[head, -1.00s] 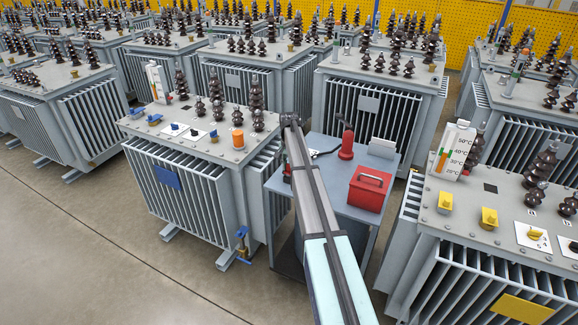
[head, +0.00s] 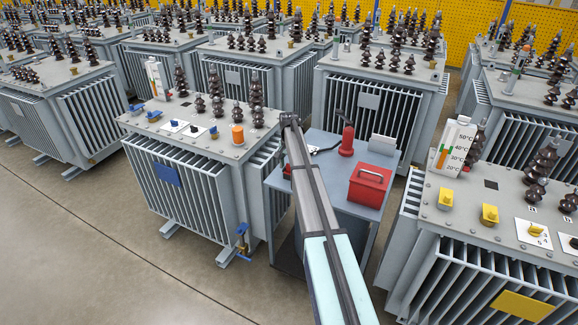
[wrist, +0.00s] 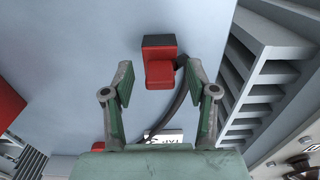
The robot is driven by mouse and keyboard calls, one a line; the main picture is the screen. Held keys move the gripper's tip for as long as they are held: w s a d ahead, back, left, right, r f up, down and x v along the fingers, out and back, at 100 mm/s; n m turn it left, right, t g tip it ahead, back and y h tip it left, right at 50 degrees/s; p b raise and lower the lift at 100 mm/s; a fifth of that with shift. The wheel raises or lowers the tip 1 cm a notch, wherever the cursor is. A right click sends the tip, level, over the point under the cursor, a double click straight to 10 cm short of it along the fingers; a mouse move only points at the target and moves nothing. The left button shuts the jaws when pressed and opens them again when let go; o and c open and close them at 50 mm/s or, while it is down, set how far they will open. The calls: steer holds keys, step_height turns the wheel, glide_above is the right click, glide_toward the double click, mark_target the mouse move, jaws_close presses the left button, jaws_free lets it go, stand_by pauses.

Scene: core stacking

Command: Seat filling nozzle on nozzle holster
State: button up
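My gripper (wrist: 159,88) is open and empty in the wrist view, with one green-grey finger on each side. A small red block with a black end (wrist: 159,62) lies ahead of the fingertips, roughly centred in the gap. A black hose (wrist: 176,108) passes beside it and curves behind my gripper. I cannot tell whether this block is the nozzle or part of the holster. In the head view, a red upright post (head: 347,142) with a dark spout-like top stands on the blue-grey table (head: 335,188). My gripper itself is mostly hidden there by my arm.
A red toolbox (head: 369,187) sits at the table's right front. A white box (head: 383,143) stands at its back. A finned grey transformer (head: 200,185) is close on the left, another (head: 480,260) on the right. A white label (wrist: 166,136) shows near my gripper's base.

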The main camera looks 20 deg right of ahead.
steer(key=shift+r, duration=0.1)
step_height(320, 180, up, 12)
stand_by(0.7)
stand_by(0.3)
